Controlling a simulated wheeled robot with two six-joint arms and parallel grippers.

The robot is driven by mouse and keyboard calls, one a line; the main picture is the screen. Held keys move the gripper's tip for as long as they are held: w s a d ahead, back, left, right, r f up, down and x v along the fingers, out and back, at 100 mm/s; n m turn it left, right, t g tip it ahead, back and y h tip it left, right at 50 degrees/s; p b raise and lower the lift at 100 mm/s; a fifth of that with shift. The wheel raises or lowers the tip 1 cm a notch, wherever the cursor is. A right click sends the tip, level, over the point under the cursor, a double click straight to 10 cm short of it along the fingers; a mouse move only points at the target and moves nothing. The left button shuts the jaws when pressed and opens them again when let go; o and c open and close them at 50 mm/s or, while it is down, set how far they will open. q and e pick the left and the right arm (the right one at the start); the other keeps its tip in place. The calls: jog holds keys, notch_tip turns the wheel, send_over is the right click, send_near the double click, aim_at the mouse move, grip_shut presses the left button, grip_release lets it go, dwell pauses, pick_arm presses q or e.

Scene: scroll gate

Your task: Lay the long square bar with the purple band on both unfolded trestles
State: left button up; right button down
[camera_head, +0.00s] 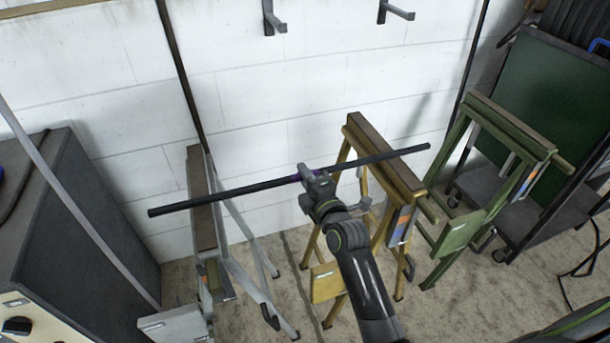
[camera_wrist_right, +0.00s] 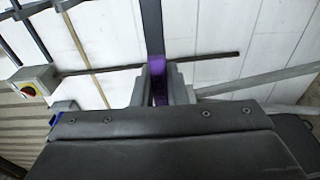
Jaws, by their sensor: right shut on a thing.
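The long dark square bar (camera_head: 240,189) runs nearly level across the head view, its left end nearer. My right gripper (camera_head: 314,178) is shut on it at the purple band (camera_head: 296,178). The wrist view shows purple (camera_wrist_right: 157,72) between the fingers (camera_wrist_right: 160,92). The bar crosses over the grey trestle (camera_head: 203,215) at left and the yellow trestle (camera_head: 386,165) in the middle. I cannot tell whether it touches either top beam. The yellow trestle's legs are spread; the grey one's spread is harder to judge. My left gripper is not in view.
A green trestle (camera_head: 505,130) stands right of the yellow one, near a cart with a green panel (camera_head: 545,90). A dark cabinet (camera_head: 90,220) stands at left. Wall brackets (camera_head: 272,20) jut out above. A white block wall (camera_head: 270,100) is close behind the trestles.

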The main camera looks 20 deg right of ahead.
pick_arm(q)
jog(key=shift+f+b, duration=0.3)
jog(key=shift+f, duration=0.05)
